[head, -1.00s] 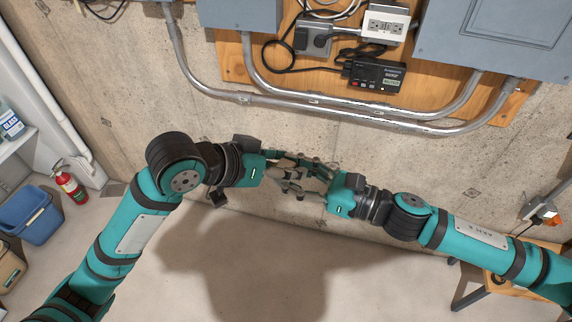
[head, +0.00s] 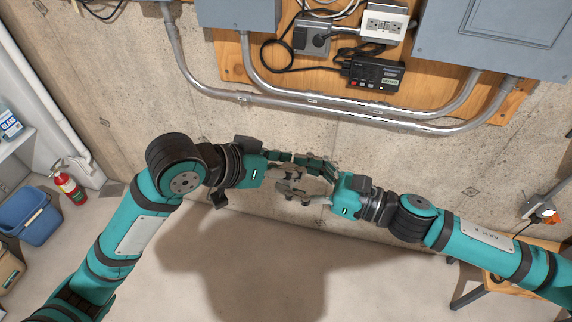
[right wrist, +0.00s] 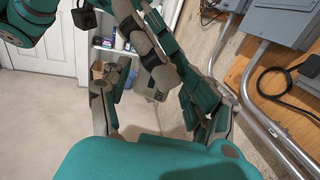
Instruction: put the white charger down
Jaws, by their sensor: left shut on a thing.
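My left gripper (head: 288,174) is shut on a small pale block, which looks like the white charger (right wrist: 154,90). In the right wrist view the charger shows dark marks on its near face and is partly covered by the left fingers. In the head view the fingers overlap and I cannot make out its outline clearly. My right gripper (head: 312,182) faces the left one from the right. Its fingers (right wrist: 157,108) are spread on both sides of the charger, with a gap to it. Both grippers are in the air in front of the concrete wall.
A plywood panel (head: 231,62) on the wall carries an outlet box (head: 385,22), a black device (head: 374,73) and cables. Metal conduit (head: 330,107) runs below. A wooden stool (head: 497,286) stands right; a blue bin (head: 30,215) and fire extinguisher (head: 69,186) stand left.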

